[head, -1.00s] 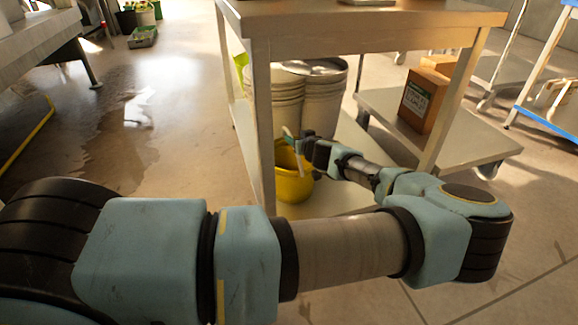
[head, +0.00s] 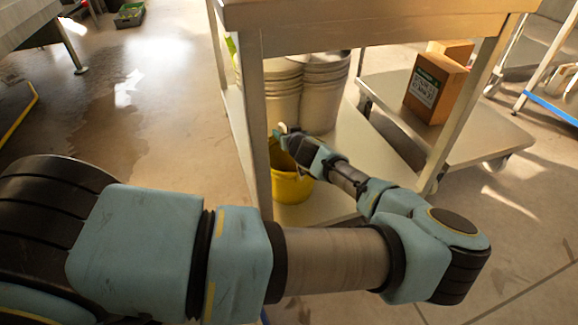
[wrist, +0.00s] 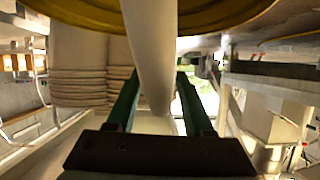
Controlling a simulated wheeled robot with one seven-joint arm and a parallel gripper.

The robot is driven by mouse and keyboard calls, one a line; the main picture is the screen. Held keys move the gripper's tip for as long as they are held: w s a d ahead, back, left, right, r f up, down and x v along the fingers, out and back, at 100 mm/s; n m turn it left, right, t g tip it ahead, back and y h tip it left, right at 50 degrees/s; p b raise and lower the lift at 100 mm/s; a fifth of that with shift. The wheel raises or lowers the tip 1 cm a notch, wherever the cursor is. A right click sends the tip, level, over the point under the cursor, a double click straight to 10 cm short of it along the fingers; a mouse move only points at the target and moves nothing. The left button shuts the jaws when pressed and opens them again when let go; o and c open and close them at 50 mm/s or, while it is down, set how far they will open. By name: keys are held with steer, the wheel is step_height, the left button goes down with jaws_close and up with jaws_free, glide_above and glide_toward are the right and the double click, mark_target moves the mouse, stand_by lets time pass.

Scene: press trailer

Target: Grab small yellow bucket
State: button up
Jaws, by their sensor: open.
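The small yellow bucket (head: 287,187) stands on the lower shelf of the table, beside the near leg, which hides part of its left side. My gripper (head: 284,134) is open at the bucket's upper rim, reaching in from the right. In the wrist view the two green fingers (wrist: 158,100) stand apart, with a pale rounded bar (wrist: 152,50) running between them. I cannot tell whether the bar is the bucket's handle or whether the fingers touch it. The bucket's yellow curved edge (wrist: 225,20) fills the top of that view.
Stacked pale buckets (head: 322,90) stand behind the yellow one on the shelf. The table leg (head: 251,130) and tabletop (head: 370,20) close in around my arm. A low cart (head: 465,135) carries a cardboard box (head: 436,88) at right. The floor at left is open.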

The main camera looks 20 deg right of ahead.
steer(key=shift+c, duration=0.3)
jaws_close()
stand_by(1.1)
